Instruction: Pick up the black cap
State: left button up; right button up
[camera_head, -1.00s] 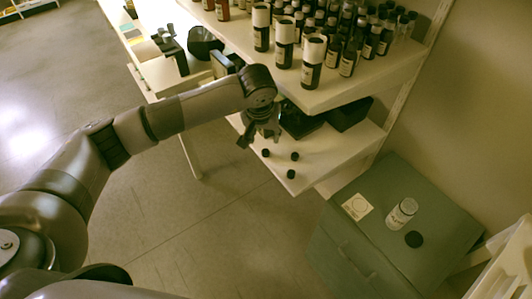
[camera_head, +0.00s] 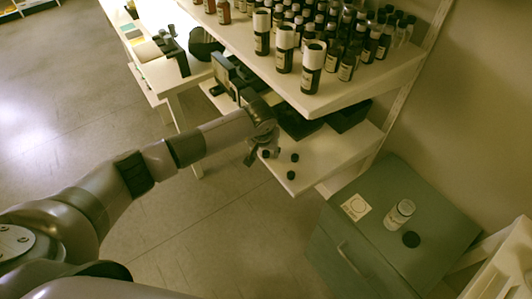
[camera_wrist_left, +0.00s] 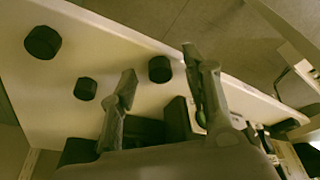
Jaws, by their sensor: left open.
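Three small black caps lie on the white lower shelf (camera_head: 325,155): a nearest-corner cap (camera_head: 290,175), a middle cap (camera_head: 294,157) and a cap at the gripper (camera_head: 265,154). My left gripper (camera_head: 262,158) is open and points down over that last cap. In the left wrist view this cap (camera_wrist_left: 160,69) shows between the fingertips of the gripper (camera_wrist_left: 160,63), which are apart and empty. The other two caps (camera_wrist_left: 85,89) (camera_wrist_left: 42,42) lie to the left there. I cannot tell the exact height above the shelf.
The upper shelf (camera_head: 330,98), crowded with dark bottles, overhangs close to my left wrist. Dark boxes (camera_head: 347,116) stand at the back of the lower shelf.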

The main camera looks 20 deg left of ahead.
jog(key=shift+s, duration=0.15)
pick_arm(q)
jog(key=shift+c, duration=1.3)
jog(key=c, duration=0.6)
pick_arm(e)
jog(key=shift+s, duration=0.15)
pick_arm(q)
jog(key=shift+r, duration=0.15)
